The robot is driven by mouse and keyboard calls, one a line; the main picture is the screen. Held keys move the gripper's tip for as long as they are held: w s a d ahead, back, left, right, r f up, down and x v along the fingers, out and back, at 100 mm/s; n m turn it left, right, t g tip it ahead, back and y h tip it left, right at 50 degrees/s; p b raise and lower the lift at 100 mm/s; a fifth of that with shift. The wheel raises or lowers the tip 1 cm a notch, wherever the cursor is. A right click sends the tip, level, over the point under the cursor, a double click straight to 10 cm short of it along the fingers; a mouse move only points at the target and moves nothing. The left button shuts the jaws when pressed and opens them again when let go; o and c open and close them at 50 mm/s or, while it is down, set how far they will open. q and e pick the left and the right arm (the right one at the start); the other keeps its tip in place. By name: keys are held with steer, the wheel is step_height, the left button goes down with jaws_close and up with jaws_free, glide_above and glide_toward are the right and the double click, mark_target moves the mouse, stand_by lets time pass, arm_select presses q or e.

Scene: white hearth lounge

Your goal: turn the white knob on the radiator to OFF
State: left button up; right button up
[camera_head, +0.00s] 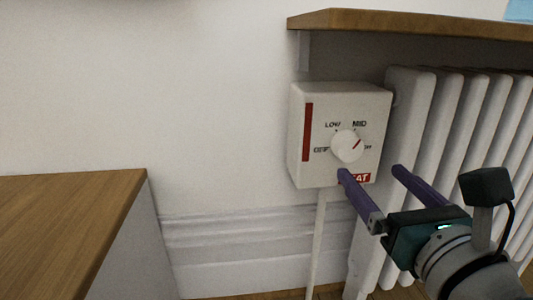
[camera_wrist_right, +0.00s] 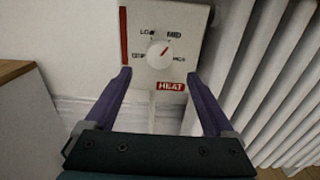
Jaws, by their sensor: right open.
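The white knob (camera_head: 347,147) sits on the front of a white control box (camera_head: 308,110) beside the radiator (camera_head: 410,110). Its red pointer line aims up and right, between MID and the marking at the right. LOW and MID are printed above the knob and OFF at its left. My right gripper (camera_head: 370,170) is open and empty, with its purple fingers reaching toward the box from below right. In the right wrist view the knob (camera_wrist_right: 159,54) lies ahead of and between the two fingertips, apart from both. My left gripper is not in view.
A wooden shelf (camera_head: 420,24) juts out above the box and radiator. A wooden-topped cabinet (camera_head: 70,215) stands at the lower left. A white pipe (camera_head: 318,240) runs down from the box. The wall left of the box is clear.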

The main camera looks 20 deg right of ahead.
mark_target(351, 152)
steer(key=x, duration=0.8)
steer(key=shift+a, duration=0.1)
steer(key=c, duration=1.4)
